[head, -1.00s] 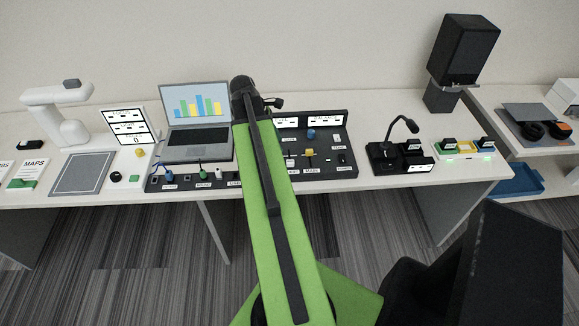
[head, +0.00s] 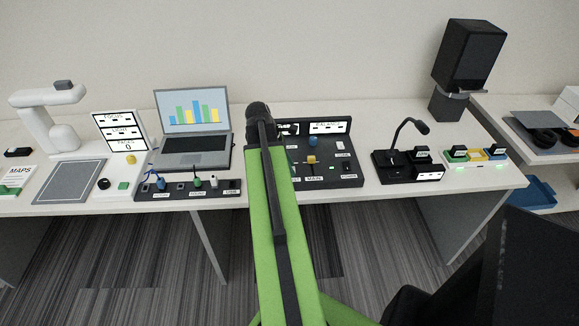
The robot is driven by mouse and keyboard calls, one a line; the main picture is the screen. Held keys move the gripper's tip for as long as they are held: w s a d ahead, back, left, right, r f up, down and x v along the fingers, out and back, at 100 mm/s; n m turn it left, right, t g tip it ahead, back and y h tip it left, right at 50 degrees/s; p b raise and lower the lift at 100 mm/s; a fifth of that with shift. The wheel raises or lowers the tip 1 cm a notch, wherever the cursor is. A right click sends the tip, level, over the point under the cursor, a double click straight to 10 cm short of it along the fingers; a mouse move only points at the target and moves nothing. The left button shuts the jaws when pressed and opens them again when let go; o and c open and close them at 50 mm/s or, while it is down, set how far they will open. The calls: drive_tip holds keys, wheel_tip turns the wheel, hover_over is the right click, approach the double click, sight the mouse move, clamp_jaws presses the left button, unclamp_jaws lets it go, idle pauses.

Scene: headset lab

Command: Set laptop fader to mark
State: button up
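The black mixer panel (head: 345,168) lies on the table right of centre, partly covered by my raised green arm. A fader with a yellow cap (head: 311,160) stands above the label MAIN. A label just left of it is cut off by my arm. I cannot make out a fader marked for the laptop or its target mark; that part of the panel is hidden behind my arm. The open laptop (head: 195,150) with a bar chart on its screen stands left of my arm. My gripper does not show; only the dark joint at the arm's far end is seen, left of the panel.
A socket strip with plugs (head: 185,189) lies before the laptop. A gooseneck microphone (head: 385,160) stands right of the panel, with a black speaker (head: 467,55) behind it. A white arm-shaped device (head: 45,115) and a grey pad (head: 66,181) are at the left.

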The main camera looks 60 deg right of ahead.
clamp_jaws()
idle(1.1)
